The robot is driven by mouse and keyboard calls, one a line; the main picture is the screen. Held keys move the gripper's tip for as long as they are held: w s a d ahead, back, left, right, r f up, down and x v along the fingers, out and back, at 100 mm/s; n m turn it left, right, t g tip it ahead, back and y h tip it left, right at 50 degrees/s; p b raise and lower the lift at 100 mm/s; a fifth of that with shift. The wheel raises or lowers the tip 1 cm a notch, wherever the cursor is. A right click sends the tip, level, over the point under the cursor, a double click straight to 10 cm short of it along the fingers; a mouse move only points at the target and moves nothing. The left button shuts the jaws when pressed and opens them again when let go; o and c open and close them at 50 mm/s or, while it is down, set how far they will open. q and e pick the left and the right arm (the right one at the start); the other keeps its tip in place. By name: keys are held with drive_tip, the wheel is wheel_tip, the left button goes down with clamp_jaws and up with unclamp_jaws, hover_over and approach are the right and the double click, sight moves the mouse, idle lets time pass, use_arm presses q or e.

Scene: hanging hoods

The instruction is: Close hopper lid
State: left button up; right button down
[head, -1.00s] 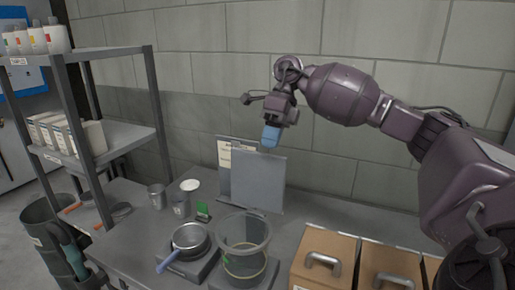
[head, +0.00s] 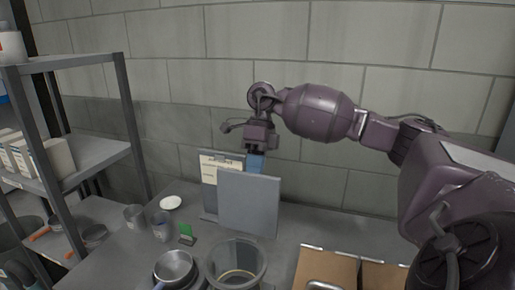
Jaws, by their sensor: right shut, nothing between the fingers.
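A flat grey panel (head: 248,205) stands nearly upright on the grey worktop and looks like a raised lid; the frames do not show clearly what it is hinged to. My right gripper (head: 256,164) points down at the panel's top edge, with blue fingertips. It is shut and empty. The fingertips' lower end seems to be behind the panel's top edge; whether they touch it I cannot tell. My left gripper is not in view.
A clipboard (head: 221,163) stands behind the panel. In front are a clear tub (head: 236,262), a pan (head: 174,266), metal cups (head: 135,216) and a green card (head: 186,231). Tan boxes (head: 328,270) stand at front right. A shelf rack (head: 95,155) is at left. The worktop right of the panel is clear.

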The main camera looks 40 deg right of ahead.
sight(251, 198)
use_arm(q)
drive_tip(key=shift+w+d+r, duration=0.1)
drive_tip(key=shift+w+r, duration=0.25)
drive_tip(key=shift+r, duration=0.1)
use_arm(e)
drive_tip(key=shift+x, duration=1.3)
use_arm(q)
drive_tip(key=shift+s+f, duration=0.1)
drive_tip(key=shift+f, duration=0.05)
